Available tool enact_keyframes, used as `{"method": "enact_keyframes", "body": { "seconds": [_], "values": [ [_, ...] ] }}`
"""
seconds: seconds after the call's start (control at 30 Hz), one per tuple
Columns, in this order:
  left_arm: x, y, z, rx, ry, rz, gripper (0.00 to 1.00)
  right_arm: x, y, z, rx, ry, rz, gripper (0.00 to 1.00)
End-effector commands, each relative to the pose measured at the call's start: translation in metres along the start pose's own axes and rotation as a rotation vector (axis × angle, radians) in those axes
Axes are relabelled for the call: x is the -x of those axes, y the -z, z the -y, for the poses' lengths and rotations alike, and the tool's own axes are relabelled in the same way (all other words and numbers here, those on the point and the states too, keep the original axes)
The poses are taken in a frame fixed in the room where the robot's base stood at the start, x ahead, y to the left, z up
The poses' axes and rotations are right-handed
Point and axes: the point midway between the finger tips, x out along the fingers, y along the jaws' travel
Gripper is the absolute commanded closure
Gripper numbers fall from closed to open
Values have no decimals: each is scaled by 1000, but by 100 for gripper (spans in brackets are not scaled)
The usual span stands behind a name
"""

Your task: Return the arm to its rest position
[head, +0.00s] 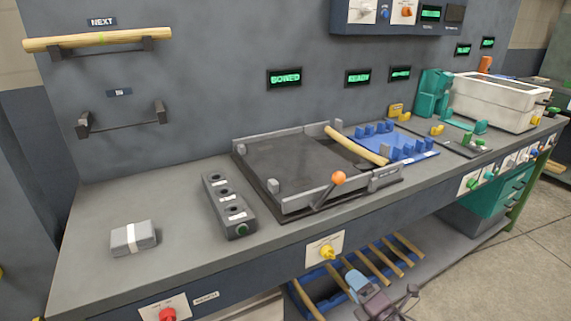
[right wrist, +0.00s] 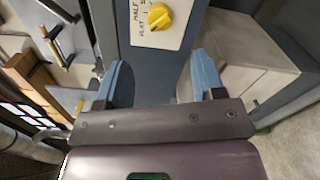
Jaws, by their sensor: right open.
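My right gripper (head: 357,281) is low at the bottom of the head view, in front of the bench's front edge and beside the lower shelf with the blue bin. In the right wrist view its two blue fingers (right wrist: 157,75) stand wide apart with nothing between them. A yellow knob (right wrist: 159,16) on a white plate shows just beyond the fingertips, apart from them. The same knob shows in the head view (head: 327,252) on the bench front. My left gripper is not in view.
The grey workbench (head: 150,200) carries a black tray fixture (head: 300,165) with a wooden rod (head: 355,146) resting across its right side. A blue bin (head: 330,290) with several rods sits under the bench. A grey block (head: 133,238) lies at left. Floor at right (head: 500,265) is clear.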

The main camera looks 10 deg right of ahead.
Motion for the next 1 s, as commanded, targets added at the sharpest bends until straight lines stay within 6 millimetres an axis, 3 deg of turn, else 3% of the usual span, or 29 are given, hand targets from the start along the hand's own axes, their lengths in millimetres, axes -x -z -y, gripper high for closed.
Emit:
{"method": "enact_keyframes", "body": {
  "seconds": [0.17,0.33,0.47,0.67,0.8,1.0],
  "values": [
    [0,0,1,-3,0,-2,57,0,-8,3,-202,35,49,37],
    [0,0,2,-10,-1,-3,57,-2,-17,-10,-536,45,131,37],
    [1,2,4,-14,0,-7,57,15,-16,-14,-816,70,200,37],
    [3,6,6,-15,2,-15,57,66,0,-8,-1271,139,328,37],
    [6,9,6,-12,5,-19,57,114,17,-2,-1540,200,430,37],
    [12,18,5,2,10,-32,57,187,44,2,-1772,281,562,37]
  ]
}}
